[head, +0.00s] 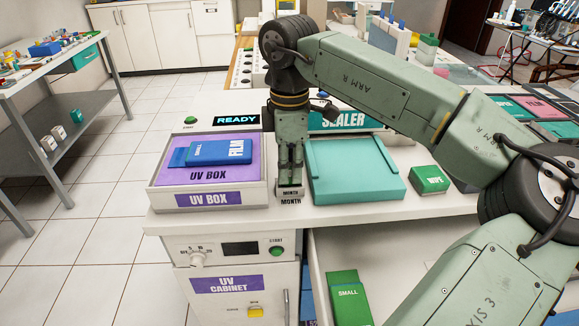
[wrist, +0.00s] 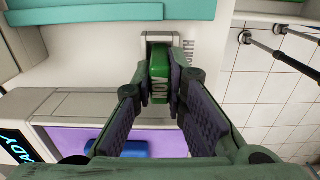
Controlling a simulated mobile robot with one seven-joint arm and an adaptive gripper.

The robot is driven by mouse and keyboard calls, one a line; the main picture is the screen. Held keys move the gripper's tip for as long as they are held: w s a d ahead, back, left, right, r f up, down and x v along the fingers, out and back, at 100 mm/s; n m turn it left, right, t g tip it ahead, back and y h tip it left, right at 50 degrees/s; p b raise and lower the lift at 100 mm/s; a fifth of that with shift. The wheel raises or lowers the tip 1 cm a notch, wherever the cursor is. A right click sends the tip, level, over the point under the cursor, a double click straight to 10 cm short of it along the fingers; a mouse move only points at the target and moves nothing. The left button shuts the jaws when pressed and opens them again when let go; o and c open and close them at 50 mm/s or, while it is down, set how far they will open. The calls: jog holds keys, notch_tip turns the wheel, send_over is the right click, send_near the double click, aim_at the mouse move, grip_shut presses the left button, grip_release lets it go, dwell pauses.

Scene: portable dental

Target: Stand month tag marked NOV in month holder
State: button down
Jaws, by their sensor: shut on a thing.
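My gripper (head: 290,180) points down, shut on the tag, at the month holder (head: 290,194) in the head view. The holder is a small pale block labelled MONTH near the counter's front edge. Its pale rim (wrist: 160,36) shows just beyond the tag in the wrist view. The tag's far end meets or overlaps the holder there; how deep it sits is hidden. In the head view my fingers hide the tag.
The UV box (head: 208,199) with a blue film box (head: 220,152) stands close left of the holder. The teal sealer (head: 357,190) stands close right. A green wipe box (head: 429,179) is farther right. An open drawer (head: 400,240) lies below the counter.

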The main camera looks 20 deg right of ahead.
jog(key=shift+f+b, duration=0.2)
jog(key=shift+b, duration=0.15)
dwell(0.6)
jog(key=c, duration=1.5)
grip_release()
jog(key=shift+c, duration=0.2)
jog(key=shift+r, duration=0.15)
